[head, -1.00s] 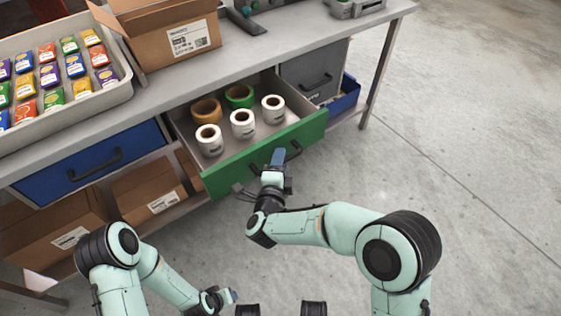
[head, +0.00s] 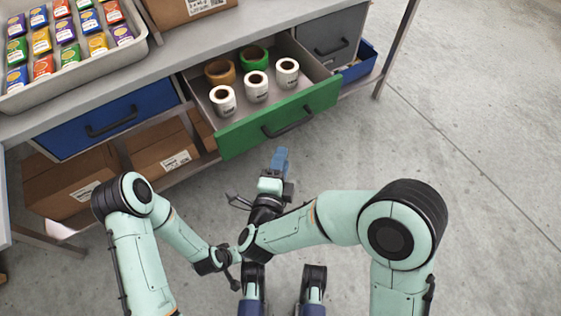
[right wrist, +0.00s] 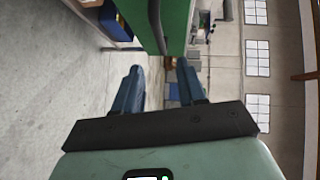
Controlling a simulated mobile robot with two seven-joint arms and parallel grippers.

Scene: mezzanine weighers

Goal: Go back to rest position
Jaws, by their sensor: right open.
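My right gripper (head: 280,160) is in front of the green drawer (head: 270,128), below its dark handle (head: 288,122) in the head view and apart from it. In the right wrist view its two blue fingers (right wrist: 160,90) are spread with nothing between them. The green drawer front (right wrist: 174,25) shows beyond them. The drawer stands pulled out. My left arm is folded in at the lower left, and its wrist (head: 212,261) meets the right arm in the picture. The left fingers cannot be made out there.
The drawer holds white label rolls (head: 256,86), an orange roll (head: 220,71) and a green roll (head: 253,57). A tray (head: 75,72) of coloured packets is on the bench. Cardboard boxes (head: 70,180) sit below. Floor to the right is clear.

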